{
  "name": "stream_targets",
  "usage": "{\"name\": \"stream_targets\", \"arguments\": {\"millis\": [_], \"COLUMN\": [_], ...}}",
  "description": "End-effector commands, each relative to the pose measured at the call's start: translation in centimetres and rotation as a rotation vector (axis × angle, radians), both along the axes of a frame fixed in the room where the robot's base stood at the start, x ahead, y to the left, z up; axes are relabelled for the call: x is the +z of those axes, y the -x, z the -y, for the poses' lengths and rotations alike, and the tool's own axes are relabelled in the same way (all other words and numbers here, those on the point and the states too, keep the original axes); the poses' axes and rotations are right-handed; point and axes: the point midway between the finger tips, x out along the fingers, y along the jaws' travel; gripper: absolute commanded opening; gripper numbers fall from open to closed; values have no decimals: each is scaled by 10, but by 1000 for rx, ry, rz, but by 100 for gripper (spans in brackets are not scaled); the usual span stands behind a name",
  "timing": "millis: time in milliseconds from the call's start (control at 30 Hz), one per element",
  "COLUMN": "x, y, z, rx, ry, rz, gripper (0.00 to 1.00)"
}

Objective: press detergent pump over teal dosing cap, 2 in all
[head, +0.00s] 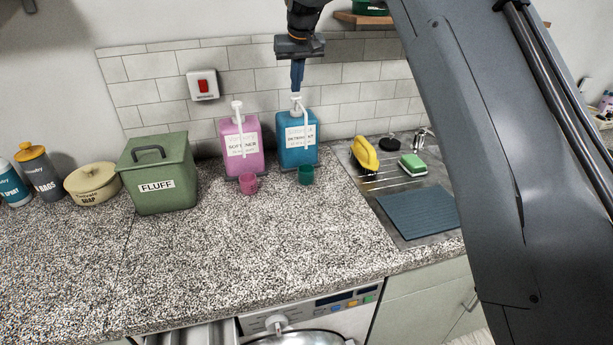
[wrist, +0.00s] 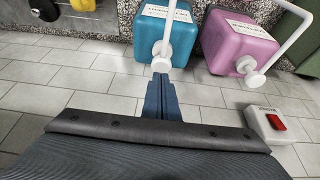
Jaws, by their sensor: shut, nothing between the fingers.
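The teal detergent bottle (head: 297,152) stands against the tiled wall in the head view, with a white pump head (head: 296,101) and a long white spout. The teal dosing cap (head: 306,175) stands on the counter in front of it, under the spout's side. My gripper (head: 297,88) is shut and empty, pointing down just above the pump head; I cannot tell whether it touches. In the wrist view my gripper (wrist: 161,77) has its fingertips close to the white pump top (wrist: 161,64) of the teal bottle (wrist: 152,32).
A pink softener bottle (head: 238,152) with its own pump stands to the left, with a pink cap (head: 248,184) before it. A green FLUFF bin (head: 158,185) is further left. The front counter is clear.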

Motion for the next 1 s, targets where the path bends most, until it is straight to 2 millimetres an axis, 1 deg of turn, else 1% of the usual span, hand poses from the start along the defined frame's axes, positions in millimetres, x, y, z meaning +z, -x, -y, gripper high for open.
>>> {"name": "stream_targets", "arguments": {"millis": [467, 1000], "x": [-1, -17], "y": [0, 0], "z": [0, 0], "rx": [0, 0], "ry": [0, 0], "rz": [0, -1], "gripper": [0, 0]}}
